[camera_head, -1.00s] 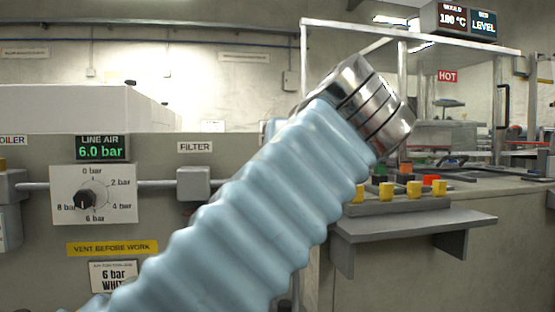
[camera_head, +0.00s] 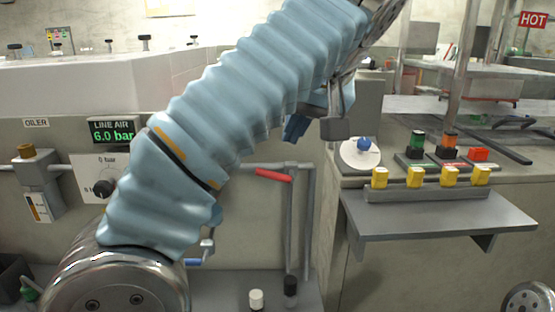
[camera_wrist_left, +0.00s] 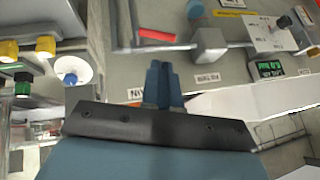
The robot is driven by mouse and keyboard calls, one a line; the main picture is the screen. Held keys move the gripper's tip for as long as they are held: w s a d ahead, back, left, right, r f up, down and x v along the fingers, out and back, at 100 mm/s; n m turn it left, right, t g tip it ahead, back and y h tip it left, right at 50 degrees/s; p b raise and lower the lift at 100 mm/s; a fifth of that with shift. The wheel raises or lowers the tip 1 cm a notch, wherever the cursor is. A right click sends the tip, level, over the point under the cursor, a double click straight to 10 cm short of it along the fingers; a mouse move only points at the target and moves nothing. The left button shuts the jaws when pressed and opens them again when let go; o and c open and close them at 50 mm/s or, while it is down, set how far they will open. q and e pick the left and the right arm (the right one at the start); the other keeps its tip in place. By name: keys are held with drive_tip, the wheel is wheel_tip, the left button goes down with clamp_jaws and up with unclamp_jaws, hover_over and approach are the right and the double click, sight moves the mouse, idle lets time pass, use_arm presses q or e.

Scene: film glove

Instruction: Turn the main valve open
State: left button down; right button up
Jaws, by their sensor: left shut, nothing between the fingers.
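The red-handled lever (camera_head: 273,174), which I take as the main valve, sits on the grey pipework of the front panel. Its handle lies nearly level, tilting slightly down to the right. It also shows in the wrist view (camera_wrist_left: 157,34). My left gripper (camera_head: 294,129) has blue fingers and is just above the lever in the head view, with a visible gap in the picture. In the wrist view its fingers (camera_wrist_left: 163,82) are together and empty, apart from the red handle. A white label beside the fingers is partly covered. My right gripper is not in view.
A line air display (camera_head: 112,131) reads 6.0 bar above a partly hidden dial. To the right are a blue knob on a white disc (camera_head: 361,153), several yellow blocks on a grey shelf (camera_head: 440,218), and green, orange and red buttons. A blue-handled lever (camera_head: 194,262) is lower down.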

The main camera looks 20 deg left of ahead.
sight(271, 174)
use_arm(q)
drive_tip(key=x, duration=1.1)
drive_tip(key=shift+w+a+f, duration=0.1)
drive_tip(key=shift+a+f, duration=0.1)
drive_tip(key=shift+f, duration=0.1)
drive_tip(key=h+b, duration=0.1)
drive_tip(key=a+f+n+h+b, duration=0.1)
drive_tip(key=h+b, duration=0.1)
drive_tip(key=shift+f+t, duration=0.15)
drive_tip(key=shift+t, duration=0.25)
drive_tip(key=shift+a, duration=0.1)
